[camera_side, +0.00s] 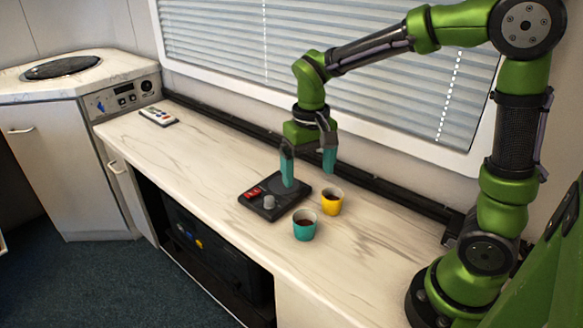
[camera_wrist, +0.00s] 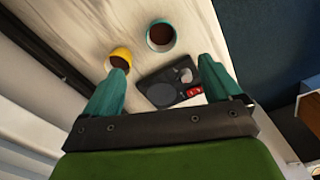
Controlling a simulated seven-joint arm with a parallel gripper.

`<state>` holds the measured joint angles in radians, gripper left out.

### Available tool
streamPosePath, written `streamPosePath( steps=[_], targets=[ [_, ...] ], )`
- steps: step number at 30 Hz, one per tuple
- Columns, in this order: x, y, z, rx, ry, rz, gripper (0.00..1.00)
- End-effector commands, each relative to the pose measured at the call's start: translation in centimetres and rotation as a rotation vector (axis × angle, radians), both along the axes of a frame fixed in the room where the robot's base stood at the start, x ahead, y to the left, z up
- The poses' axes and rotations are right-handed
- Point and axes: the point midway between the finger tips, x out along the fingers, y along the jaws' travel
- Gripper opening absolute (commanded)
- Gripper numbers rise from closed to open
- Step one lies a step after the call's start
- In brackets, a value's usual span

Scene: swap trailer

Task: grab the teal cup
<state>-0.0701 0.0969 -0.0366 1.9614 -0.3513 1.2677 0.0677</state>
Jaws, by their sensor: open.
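The teal cup (camera_side: 304,226) stands upright on the counter near its front edge, with dark contents inside. In the wrist view the teal cup (camera_wrist: 160,37) is at the top centre, beyond the fingertips. My gripper (camera_side: 308,165) is open and empty, with teal fingers pointing down above the black control box (camera_side: 258,207). It is above and behind the teal cup, apart from it. In the wrist view the fingers of my gripper (camera_wrist: 163,66) are spread wide, with the box between them.
A yellow cup (camera_side: 331,203) with dark contents stands close beside the teal cup, toward the window; it also shows in the wrist view (camera_wrist: 121,54). The control box has a grey knob and red buttons. A remote (camera_side: 157,117) lies far left. The counter (camera_side: 200,150) between is clear.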

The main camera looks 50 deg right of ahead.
Motion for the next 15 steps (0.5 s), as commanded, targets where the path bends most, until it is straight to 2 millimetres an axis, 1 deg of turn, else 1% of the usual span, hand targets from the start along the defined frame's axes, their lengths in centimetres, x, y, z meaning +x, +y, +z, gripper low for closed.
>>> streamPosePath(
  steps=[4,12,15],
  targets=[
    [-0.3,0.0,-2.2,0.002,0.014,-0.006,0.91],
    [-0.4,0.0,-8.1,0.002,0.014,-0.007,0.91],
    [-0.3,0.0,-9.8,0.002,0.012,-0.006,0.91]
  ],
)
